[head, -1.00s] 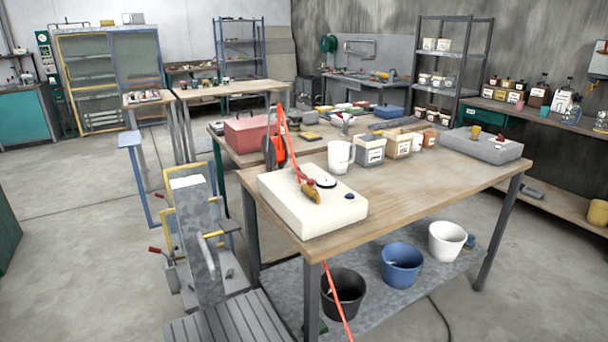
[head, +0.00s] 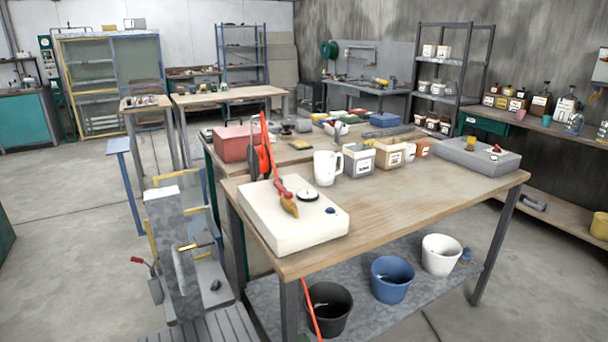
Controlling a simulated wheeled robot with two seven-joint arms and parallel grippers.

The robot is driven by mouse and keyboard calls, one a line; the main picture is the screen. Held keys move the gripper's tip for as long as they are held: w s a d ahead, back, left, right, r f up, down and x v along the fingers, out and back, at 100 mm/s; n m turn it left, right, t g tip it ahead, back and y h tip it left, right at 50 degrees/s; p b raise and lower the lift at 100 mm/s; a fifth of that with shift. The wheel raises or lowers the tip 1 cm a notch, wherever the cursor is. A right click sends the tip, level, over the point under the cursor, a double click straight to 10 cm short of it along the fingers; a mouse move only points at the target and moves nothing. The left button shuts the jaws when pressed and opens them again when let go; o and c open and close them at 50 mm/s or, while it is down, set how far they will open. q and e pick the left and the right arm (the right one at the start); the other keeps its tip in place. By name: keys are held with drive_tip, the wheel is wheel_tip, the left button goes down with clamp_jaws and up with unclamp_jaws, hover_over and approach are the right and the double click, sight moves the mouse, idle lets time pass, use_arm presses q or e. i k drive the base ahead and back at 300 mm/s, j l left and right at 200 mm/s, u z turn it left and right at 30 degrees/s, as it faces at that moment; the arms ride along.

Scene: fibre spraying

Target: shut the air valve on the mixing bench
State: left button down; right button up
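The mixing bench (head: 420,210) is a wooden-topped table in the middle of the head view. On its near left corner sits a cream-white box (head: 290,231). On the box are a brass-orange fitting (head: 289,206) with a red line (head: 271,155) running up from it, a round dial (head: 308,194) with a dark pointer, and a small blue knob (head: 330,211). The air valve seems to be among these parts, but I cannot tell which one or whether it is open. Neither of my grippers is in view.
A white jug (head: 326,167), labelled tubs (head: 358,164) and a grey box (head: 475,155) stand on the bench. Black (head: 328,311), blue (head: 391,280) and white buckets (head: 440,255) sit on its lower shelf. A grey frame machine (head: 172,238) stands to the left. Floor at front right is clear.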

sight(288, 195)
drive_tip(key=i+l, duration=0.15)
drive_tip(key=l, duration=0.2)
drive_tip(key=i+l, duration=0.2)
drive_tip(key=l, duration=0.2)
drive_tip(key=i+l, duration=0.15)
drive_tip(key=l, duration=0.2)
drive_tip(key=i+l, duration=0.2)
drive_tip(key=l, duration=0.15)
drive_tip(key=i+l, duration=0.15)
drive_tip(key=l, duration=0.25)
